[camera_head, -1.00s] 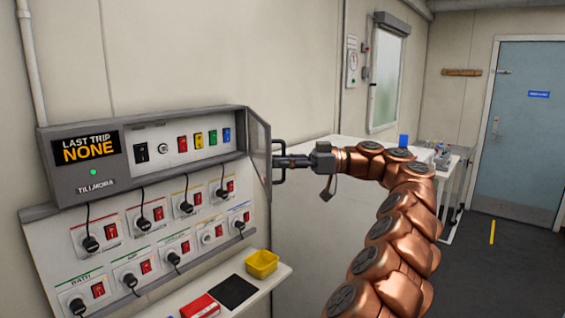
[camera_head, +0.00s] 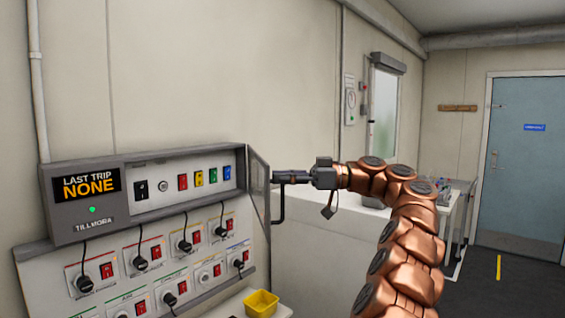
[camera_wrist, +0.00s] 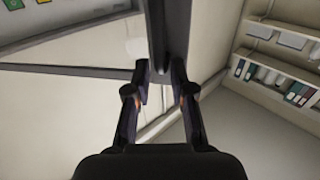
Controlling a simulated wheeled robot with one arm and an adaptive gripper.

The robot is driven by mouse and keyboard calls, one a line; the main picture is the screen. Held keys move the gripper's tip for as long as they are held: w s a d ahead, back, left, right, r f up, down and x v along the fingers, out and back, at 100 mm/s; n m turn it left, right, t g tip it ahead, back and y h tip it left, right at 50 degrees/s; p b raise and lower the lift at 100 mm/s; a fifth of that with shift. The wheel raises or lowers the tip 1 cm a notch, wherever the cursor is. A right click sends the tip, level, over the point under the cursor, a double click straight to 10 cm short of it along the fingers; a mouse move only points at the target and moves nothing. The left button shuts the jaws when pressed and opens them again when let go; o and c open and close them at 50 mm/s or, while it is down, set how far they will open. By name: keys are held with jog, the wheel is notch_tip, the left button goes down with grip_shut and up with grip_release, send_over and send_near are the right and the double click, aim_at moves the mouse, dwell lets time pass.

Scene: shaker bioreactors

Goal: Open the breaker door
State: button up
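The breaker door (camera_head: 258,185) is a see-through panel in a dark frame. It stands swung out at the right end of the grey breaker box (camera_head: 100,222), whose switches are uncovered. A dark handle (camera_head: 279,208) projects from the door's right side. My gripper (camera_head: 284,177) is at the upper end of this handle, coming from the right. In the wrist view, the fingers (camera_wrist: 160,82) sit close on both sides of a dark bar and appear shut on it. The exact contact is hard to see in the shadow.
A white bench (camera_head: 320,245) stands behind my arm. Floor is clear by the blue door (camera_head: 520,180) at right.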

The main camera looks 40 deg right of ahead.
jog(key=shift+d+r, duration=0.1)
jog(key=shift+r, duration=1.9)
